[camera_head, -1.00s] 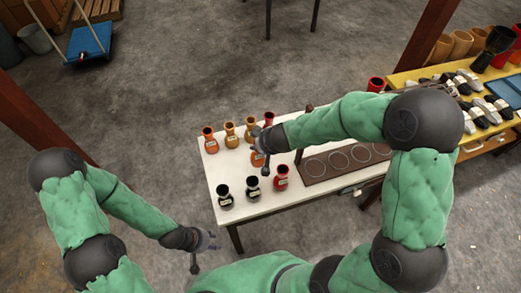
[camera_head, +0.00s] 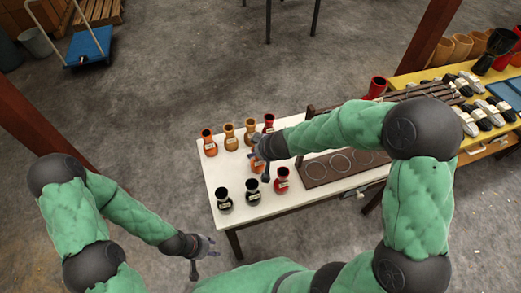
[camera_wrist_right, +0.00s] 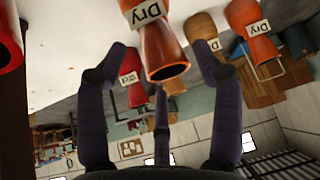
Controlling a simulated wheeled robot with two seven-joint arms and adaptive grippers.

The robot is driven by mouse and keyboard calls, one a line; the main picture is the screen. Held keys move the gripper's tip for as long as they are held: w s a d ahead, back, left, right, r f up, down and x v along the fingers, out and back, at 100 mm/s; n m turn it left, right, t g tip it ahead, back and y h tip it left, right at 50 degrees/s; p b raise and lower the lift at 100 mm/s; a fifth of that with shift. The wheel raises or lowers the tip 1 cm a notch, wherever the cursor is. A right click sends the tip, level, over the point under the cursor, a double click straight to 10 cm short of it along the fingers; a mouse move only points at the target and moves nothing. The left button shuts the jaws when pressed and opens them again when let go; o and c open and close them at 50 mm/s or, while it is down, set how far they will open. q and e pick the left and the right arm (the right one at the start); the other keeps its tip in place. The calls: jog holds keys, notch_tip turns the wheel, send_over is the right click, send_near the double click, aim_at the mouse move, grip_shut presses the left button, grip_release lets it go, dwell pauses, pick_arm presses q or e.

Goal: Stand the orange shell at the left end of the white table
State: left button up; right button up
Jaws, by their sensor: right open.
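Several goblet-shaped shells stand on the white table (camera_head: 262,207). One orange shell (camera_head: 257,166) stands mid-table, partly hidden by my right gripper (camera_head: 260,162). In the right wrist view this orange shell (camera_wrist_right: 163,50) has a "Dry" label and lies between the spread fingers of my open right gripper (camera_wrist_right: 162,72); I cannot tell whether they touch it. Another orange shell (camera_head: 209,146) stands at the table's far left corner; a second "Dry" orange shell also shows in the wrist view (camera_wrist_right: 247,28). My left gripper (camera_head: 205,252) is open and empty, off the table's near left corner.
Two amber shells (camera_head: 230,140) and a red shell (camera_head: 269,124) continue the back row. Two black shells (camera_head: 224,202) and a red shell (camera_head: 282,183) stand in front. A brown rack with round recesses (camera_head: 318,172) is at right. Bare tabletop lies between the rows at left.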

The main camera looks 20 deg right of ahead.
jog(key=p+v, duration=0.8)
jog(key=v, duration=0.4)
